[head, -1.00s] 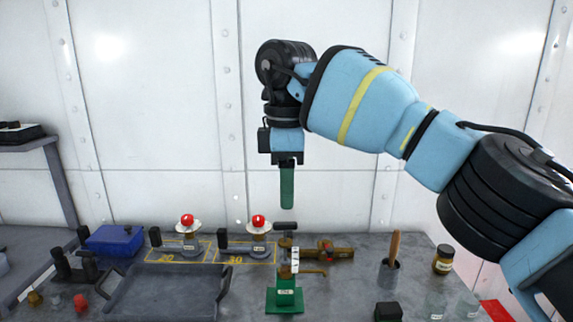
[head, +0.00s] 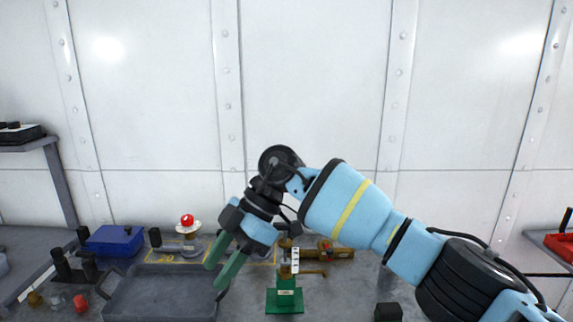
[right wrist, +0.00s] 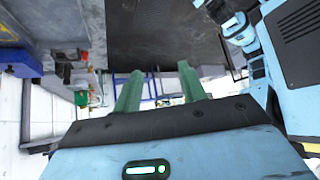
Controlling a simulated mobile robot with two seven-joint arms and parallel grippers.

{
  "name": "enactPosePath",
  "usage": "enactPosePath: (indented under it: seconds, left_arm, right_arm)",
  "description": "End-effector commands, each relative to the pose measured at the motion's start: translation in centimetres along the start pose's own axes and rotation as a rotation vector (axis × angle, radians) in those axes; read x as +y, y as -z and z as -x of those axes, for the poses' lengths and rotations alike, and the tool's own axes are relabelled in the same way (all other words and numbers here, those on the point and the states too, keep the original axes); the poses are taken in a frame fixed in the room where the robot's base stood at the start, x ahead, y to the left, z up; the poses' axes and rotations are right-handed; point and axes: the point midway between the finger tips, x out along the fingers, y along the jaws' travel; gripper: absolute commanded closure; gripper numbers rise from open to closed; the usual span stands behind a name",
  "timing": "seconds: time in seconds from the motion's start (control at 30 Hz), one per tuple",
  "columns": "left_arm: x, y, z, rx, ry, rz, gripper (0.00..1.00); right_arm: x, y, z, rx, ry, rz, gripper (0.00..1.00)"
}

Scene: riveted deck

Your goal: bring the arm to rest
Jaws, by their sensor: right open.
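My right gripper (head: 224,266) has green fingers that stand apart with nothing between them. In the head view it hangs tilted down and to the left, in front of or over the right end of the grey tray (head: 160,296). Its two fingers also show in the right wrist view (right wrist: 158,90), spread and empty. My blue and black right arm comes in from the lower right and hides part of the bench. My left gripper is in neither view.
A green stand (head: 285,298) with a brass fitting (head: 340,253) is right of the gripper. A red-topped device (head: 188,225) and a blue box (head: 115,240) stand behind the tray. A black block (head: 388,312) sits at the front. The wall space above the arm is clear.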

Motion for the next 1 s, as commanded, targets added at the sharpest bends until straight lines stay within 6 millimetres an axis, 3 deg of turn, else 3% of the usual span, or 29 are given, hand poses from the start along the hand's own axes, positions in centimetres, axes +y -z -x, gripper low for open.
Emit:
enactPosePath:
  seconds: [0.03,0.1,0.2,0.37,0.53,0.77,1.0]
  left_arm:
    - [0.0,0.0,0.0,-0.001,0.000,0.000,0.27]
    - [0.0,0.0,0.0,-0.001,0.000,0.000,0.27]
    - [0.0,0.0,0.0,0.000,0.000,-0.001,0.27]
    - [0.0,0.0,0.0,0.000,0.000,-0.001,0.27]
    - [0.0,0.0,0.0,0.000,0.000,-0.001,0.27]
    - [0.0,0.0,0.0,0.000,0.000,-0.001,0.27]
    - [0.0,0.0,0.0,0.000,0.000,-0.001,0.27]
  right_arm:
    - [-0.3,0.3,-2.0,0.113,0.005,0.042,0.59]
    - [-0.5,1.1,-3.9,0.269,-0.014,0.102,0.59]
    - [-0.8,2.2,-5.7,0.485,-0.073,0.165,0.59]
    - [-1.1,2.8,-6.8,0.797,-0.232,0.205,0.59]
    - [-1.1,1.3,-6.6,1.057,-0.477,0.162,0.59]
    - [-1.4,-4.9,-6.2,1.244,-0.873,-0.029,0.59]
    - [-4.1,-15.2,-7.7,1.199,-1.265,-0.353,0.59]
